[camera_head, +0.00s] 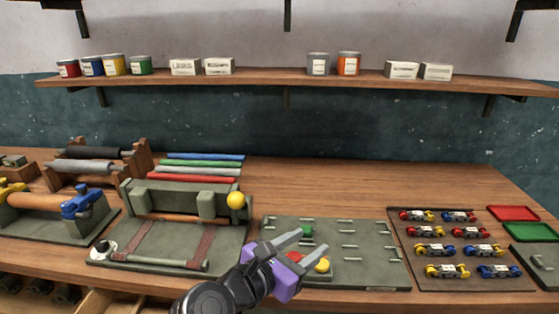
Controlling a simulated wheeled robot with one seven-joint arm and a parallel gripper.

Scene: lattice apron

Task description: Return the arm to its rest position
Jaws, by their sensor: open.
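My gripper (311,252) is purple with two grey fingers and is in the lower middle of the head view. Its fingers are spread apart with nothing clearly held between them. It is over the grey-green slotted board (375,270) on the bench. My black arm (225,292) reaches in from the bottom edge. A green knob (307,231) shows just beyond the fingers, and a yellow knob (322,265) shows close beside the nearer finger. A bit of red shows between the fingers, partly hidden.
Left of the board stands a green fixture (180,198) with a yellow ball (235,200). Colored rods (200,167) lie behind it. On the right, a brown tray (470,288) holds several small cars. A wall shelf (280,79) carries cans and boxes. The bench's back middle is clear.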

